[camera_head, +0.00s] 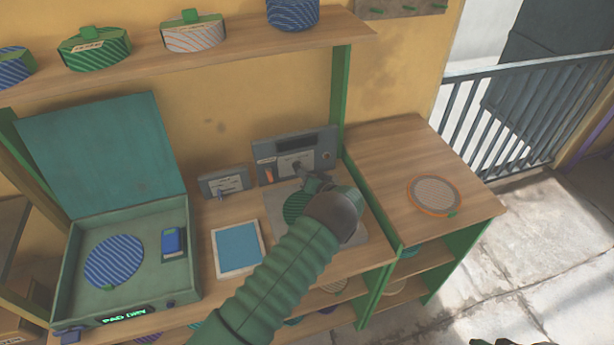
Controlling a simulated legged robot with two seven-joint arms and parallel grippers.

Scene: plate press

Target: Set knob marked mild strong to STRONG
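A larger grey control unit (317,143) stands against the back wall. It has a dark display window, an orange lever (268,174) and a pale dial plate (306,161) with a dark knob (297,167). A smaller grey unit (223,183) to its left has a pale plate and a small dark handle. The lettering is too small to read, so I cannot tell which is marked mild strong. My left gripper (312,180) is just in front of the larger unit's dial. Its fingers are dark and partly hidden; contact with the knob is unclear.
A green striped disc (295,206) on a grey plate is partly behind my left wrist. A blue pad (237,247) lies left of it. An open teal case (78,290) stands further left. An orange-rimmed disc (434,194) rests on the right counter. A shelf (200,60) runs above.

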